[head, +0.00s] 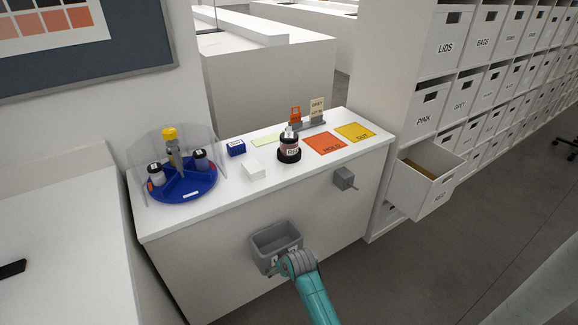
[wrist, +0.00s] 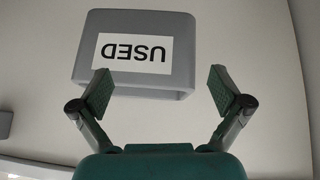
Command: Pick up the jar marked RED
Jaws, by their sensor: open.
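In the head view, a dark jar (head: 289,155) with a pale label stands on the white counter. The label seems to read RED, though it is small. Something pale sticks up from the jar's top. My gripper (wrist: 161,90) is open and empty in the wrist view, with its two fingers spread in front of a grey bin marked USED (wrist: 190,80). In the head view my arm end is low in front of the counter, below and apart from the jar, and my fingers are hidden there. The jar is not in the wrist view.
The grey bin (head: 264,258) hangs on the counter front. A blue carousel (head: 182,197) with jars and a clear shield stands left. A white block (head: 253,170) and blue box (head: 236,148) are near the jar. An orange MOLD square (head: 324,138) lies right. A drawer (head: 410,192) stands open.

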